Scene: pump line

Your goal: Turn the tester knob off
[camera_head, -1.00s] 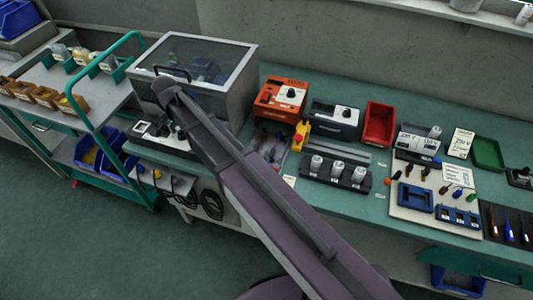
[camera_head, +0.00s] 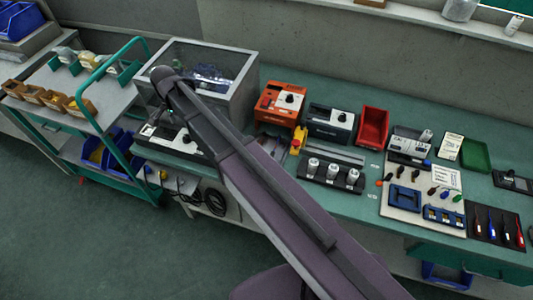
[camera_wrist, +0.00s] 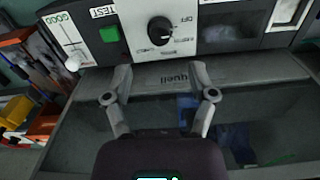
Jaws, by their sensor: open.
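In the head view the tester (camera_head: 152,132) stands at the bench's left end, partly behind my arm.
A clear-topped case (camera_head: 222,62) stands right behind the tester. An orange unit (camera_head: 280,104), a dark unit (camera_head: 331,122) and a red bin (camera_head: 373,127) stand further right. A green-framed cart (camera_head: 125,85) is close on the left. Cables (camera_head: 215,202) hang below the bench.

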